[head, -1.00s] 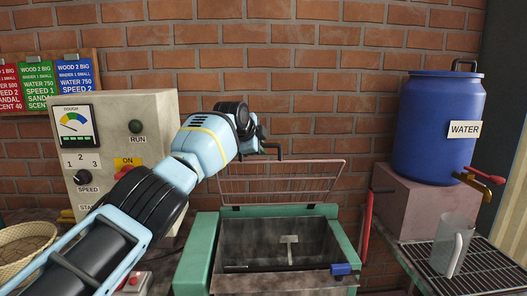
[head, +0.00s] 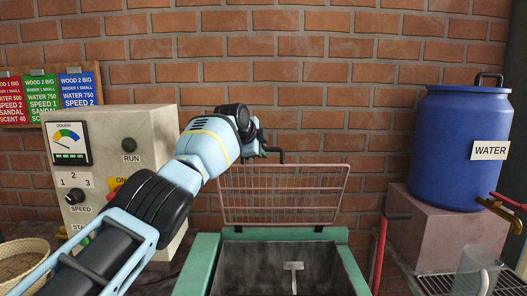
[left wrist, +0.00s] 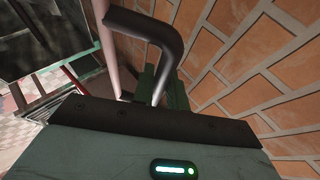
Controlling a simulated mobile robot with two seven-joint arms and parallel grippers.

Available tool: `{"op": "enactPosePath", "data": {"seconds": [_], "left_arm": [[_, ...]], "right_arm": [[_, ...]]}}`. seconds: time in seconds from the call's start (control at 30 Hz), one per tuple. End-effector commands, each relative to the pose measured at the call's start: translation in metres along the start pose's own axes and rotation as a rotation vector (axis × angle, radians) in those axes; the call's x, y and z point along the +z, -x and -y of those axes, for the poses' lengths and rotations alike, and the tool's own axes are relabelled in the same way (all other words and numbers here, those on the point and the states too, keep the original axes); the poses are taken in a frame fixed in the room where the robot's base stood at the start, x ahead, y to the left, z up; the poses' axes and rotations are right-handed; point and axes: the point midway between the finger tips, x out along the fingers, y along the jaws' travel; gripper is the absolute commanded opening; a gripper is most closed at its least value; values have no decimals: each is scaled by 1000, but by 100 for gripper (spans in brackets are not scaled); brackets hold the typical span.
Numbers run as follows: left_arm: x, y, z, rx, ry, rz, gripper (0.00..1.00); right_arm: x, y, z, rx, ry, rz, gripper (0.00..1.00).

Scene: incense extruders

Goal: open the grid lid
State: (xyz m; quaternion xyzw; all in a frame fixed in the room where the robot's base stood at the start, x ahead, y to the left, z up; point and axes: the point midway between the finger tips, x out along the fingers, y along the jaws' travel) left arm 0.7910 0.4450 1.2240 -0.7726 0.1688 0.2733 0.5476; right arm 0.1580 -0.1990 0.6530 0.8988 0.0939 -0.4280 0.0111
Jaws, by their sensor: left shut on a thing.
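The grid lid (head: 283,196) is a wire grid with a pinkish frame, standing raised at the back edge of the green mixer trough (head: 206,266) in the head view. Its black bent handle (head: 278,154) sticks up at its top left. My left gripper (head: 262,147) is shut on this handle; its fingers are mostly hidden behind the wrist in the head view. In the left wrist view the black handle (left wrist: 152,30) curves down to the gripper, beside a pale pink bar of the lid frame (left wrist: 104,40). The trough's inside is open to view. My right gripper is not in view.
A beige control box (head: 110,165) with a dial stands left of the trough. At right a blue water barrel (head: 455,150) sits on a pinkish block, with a clear jug (head: 474,272) on a rack below. A red lever (head: 382,245) stands beside the trough. A brick wall is close behind.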

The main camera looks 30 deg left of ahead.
Motion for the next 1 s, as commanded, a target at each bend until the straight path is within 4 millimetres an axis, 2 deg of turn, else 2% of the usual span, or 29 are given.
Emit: {"op": "enactPosePath", "data": {"seconds": [0.23,0.27,0.4,0.77,1.0], "left_arm": [[0,0,0,-1,0,-1,0],[0,0,0,-1,0,-1,18],[0,0,0,-1,0,-1,36],[0,2,0,0,0,-1,36],[0,17,4,-4,-1,-3,36]], "right_arm": [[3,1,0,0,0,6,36],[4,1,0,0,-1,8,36],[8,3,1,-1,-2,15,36],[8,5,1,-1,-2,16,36],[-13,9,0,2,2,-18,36]]}}
